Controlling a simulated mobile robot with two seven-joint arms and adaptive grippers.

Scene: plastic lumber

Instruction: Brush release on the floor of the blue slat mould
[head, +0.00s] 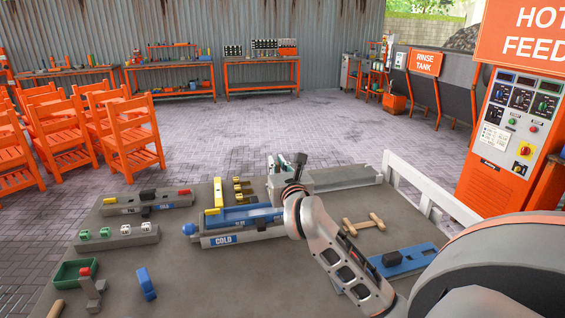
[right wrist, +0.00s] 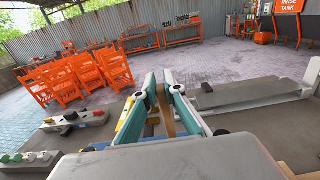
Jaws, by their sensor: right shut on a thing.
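A blue slat mould (head: 240,216) lies in the middle of the table, in a grey stand with a COLD label (head: 222,240) on its front. My right gripper (head: 291,166) is beyond and to the right of the mould, raised above the table. In the right wrist view the gripper (right wrist: 164,92) is shut on a narrow tan-brown thing (right wrist: 166,112), mostly hidden between the fingers. I cannot tell whether it is the brush or where its lower end is. My arm covers the mould's right end in the head view. My left gripper is not in view.
A yellow bar (head: 218,194) stands behind the mould. A green tray (head: 72,275) and a blue piece (head: 147,283) are front left. The front middle of the table is clear.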

